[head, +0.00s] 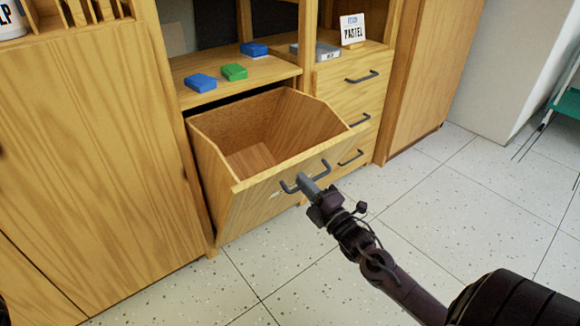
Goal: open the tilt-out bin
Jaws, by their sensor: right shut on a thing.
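The wooden tilt-out bin (230,203) is tilted forward out of the cabinet, with its top open and its empty-looking inside showing. Its dark grey bar handle (325,168) is on the upper part of the front panel. My right gripper (306,184) is at the handle, shut on it, with the arm coming in from the lower right. The fingertips partly hide the handle's middle. My left gripper is not in view.
A shelf (265,72) above the bin holds blue and green blocks. A drawer stack (350,100) with dark handles stands right of the bin, under a grey box (325,51) and a pastel sign (352,29). The tiled floor (440,200) is clear at right.

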